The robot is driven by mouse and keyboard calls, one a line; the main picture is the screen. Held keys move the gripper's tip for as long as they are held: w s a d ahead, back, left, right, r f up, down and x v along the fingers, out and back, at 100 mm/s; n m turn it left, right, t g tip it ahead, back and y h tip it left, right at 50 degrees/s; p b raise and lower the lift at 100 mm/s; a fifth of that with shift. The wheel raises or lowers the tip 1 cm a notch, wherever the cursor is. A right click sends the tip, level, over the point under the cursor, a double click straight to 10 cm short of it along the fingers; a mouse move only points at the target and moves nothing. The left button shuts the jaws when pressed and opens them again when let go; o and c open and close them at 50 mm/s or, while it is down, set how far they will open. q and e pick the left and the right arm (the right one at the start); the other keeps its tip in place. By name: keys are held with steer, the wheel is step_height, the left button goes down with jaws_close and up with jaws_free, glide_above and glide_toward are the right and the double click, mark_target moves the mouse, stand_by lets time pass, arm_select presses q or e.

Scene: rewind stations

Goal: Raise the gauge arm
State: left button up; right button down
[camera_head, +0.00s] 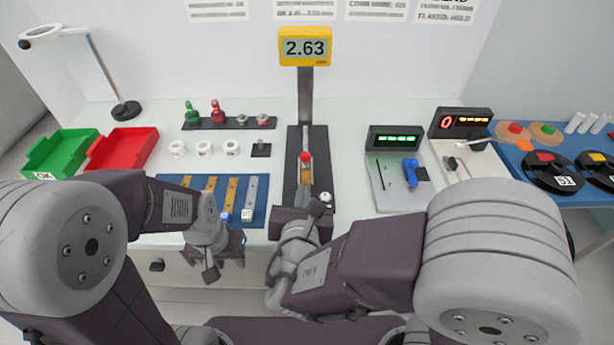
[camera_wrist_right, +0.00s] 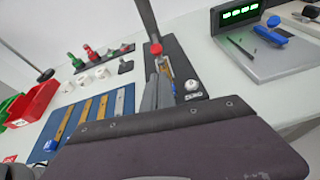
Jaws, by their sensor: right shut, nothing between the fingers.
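The gauge has a yellow display (camera_head: 305,47) reading 2.63 on a grey post. Its arm with a red knob (camera_head: 305,157) lies low over the dark gauge base (camera_head: 293,180); the red knob also shows in the right wrist view (camera_wrist_right: 156,48). My right gripper (camera_head: 318,207) is at the front end of the base, short of the red knob. Its fingers (camera_wrist_right: 158,90) are together and empty in the right wrist view. My left gripper (camera_head: 226,262) hangs at the table's front edge, away from the gauge; its fingers look apart and empty.
A blue mat (camera_head: 262,212) with several strips lies left of the gauge. A white knob (camera_head: 326,197) sits on the base's right side. A scale (camera_head: 388,200) holding a blue item stands to the right. Green (camera_head: 40,160) and red (camera_head: 118,160) bins stand far left.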

steer(key=b, duration=0.2)
glide_toward(305, 165)
steer(key=x, duration=0.5)
steer(key=shift+w+f, duration=0.15)
steer(key=shift+w, duration=0.1)
